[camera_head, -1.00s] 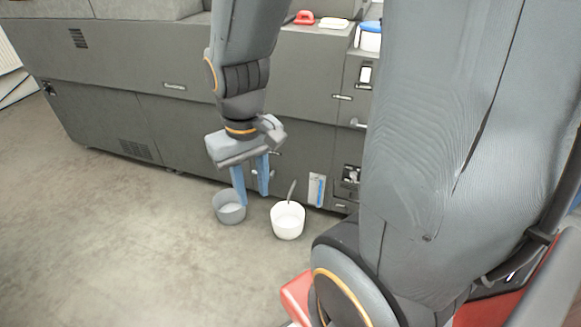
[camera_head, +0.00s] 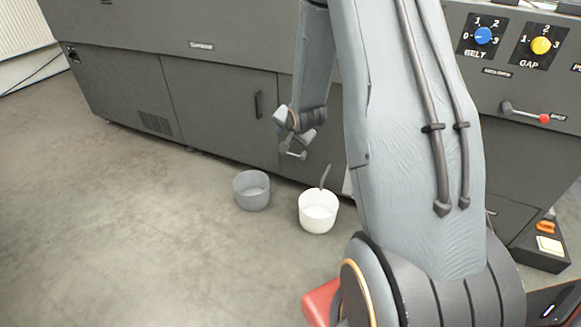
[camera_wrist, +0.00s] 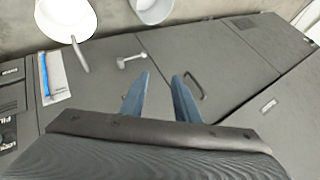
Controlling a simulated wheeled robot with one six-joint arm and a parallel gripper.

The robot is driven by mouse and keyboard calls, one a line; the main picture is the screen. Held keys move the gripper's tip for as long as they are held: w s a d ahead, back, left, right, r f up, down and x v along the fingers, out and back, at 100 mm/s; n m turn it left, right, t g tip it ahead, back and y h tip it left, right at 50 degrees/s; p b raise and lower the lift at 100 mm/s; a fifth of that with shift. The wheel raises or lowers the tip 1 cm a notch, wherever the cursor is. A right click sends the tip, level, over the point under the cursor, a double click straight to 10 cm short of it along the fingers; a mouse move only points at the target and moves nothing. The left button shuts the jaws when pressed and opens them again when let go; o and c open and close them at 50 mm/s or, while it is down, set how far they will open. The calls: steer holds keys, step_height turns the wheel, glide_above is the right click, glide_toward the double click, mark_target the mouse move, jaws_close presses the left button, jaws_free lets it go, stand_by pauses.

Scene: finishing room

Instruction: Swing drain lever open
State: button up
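A small grey T-shaped lever (camera_wrist: 131,60), which looks like the drain lever, sticks out from the dark machine front in the wrist view. It also seems to show in the head view (camera_head: 292,151), just below my wrist. My gripper (camera_wrist: 160,80) is open and empty, facing the machine front. In the wrist view its two blue fingers are apart, with the lever beyond and to the left of them, not between them.
A grey pot (camera_head: 252,190) and a white pot (camera_head: 319,212) with a stick in it stand on the floor before the machine. A black door handle (camera_wrist: 194,87) lies right of the lever in the wrist view. A red-knobbed lever (camera_head: 525,112) is at right. Floor at left is clear.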

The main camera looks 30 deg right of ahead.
steer(key=w+d+f+m+t+b, duration=0.25)
steer(key=d+f+b, duration=0.2)
steer(key=f, duration=0.45)
steer(key=w+d+f+m+t+b, duration=0.2)
steer(key=w+d+f+m+b, duration=0.15)
steer(key=f+b, duration=0.35)
steer(key=w+d+f+m+t+b, duration=0.3)
steer(key=w+d+f+b, duration=0.15)
steer(key=f, duration=0.55)
steer(key=w+b, duration=0.4)
steer(key=w, duration=0.3)
steer(key=shift+f+h, duration=0.35)
steer(key=shift+h, duration=0.05)
steer(key=shift+w, duration=0.1)
jaws_close()
steer(key=shift+g, duration=0.25)
